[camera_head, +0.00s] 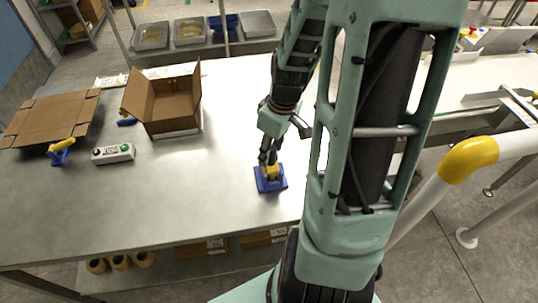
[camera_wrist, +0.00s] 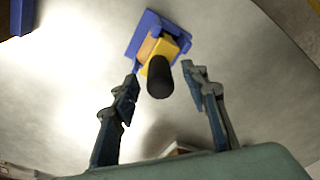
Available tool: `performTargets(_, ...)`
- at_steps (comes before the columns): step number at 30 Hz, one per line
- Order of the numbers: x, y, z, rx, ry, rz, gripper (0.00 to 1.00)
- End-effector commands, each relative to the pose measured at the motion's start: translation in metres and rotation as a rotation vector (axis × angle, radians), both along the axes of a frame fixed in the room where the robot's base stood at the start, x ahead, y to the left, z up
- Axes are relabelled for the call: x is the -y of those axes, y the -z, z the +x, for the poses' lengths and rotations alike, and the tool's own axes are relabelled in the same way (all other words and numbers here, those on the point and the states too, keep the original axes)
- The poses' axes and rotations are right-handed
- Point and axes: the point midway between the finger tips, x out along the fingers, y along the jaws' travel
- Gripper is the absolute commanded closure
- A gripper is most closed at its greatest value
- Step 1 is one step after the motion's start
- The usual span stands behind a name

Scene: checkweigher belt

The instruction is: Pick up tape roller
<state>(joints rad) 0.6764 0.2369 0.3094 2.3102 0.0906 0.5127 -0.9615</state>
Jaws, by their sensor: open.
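The tape roller (camera_head: 271,183) looks blue and yellow and stands on the metal table, right of the table's middle. In the wrist view the tape roller (camera_wrist: 148,32) shows a blue base, a yellow body and a black round handle pointing toward the camera. My gripper (camera_head: 267,160) is directly above it, pointing down. In the wrist view my gripper (camera_wrist: 162,75) is open, with one finger on each side of the black handle. I see a gap on both sides and no grip. My fingers partly hide the roller's top in the head view.
An open cardboard box (camera_head: 167,104) stands left of my arm. A flattened carton (camera_head: 45,118), a white button box (camera_head: 113,153) and another blue-and-yellow item (camera_head: 61,151) are farther left. The table (camera_head: 190,195) is clear around the roller. A white rail with yellow padding (camera_head: 474,158) is at right.

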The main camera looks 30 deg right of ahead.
Motion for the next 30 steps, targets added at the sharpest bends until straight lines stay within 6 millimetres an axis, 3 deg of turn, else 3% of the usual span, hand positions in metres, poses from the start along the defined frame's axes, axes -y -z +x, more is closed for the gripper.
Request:
performTargets(11,-0.0006,0.0091,0.0011,0.001,0.001,0.000,0.59)
performTargets(22,-0.0006,0.0089,0.0012,0.001,0.001,0.000,0.99)
performTargets(30,-0.0005,0.0085,0.0014,0.002,0.001,-0.001,1.00)
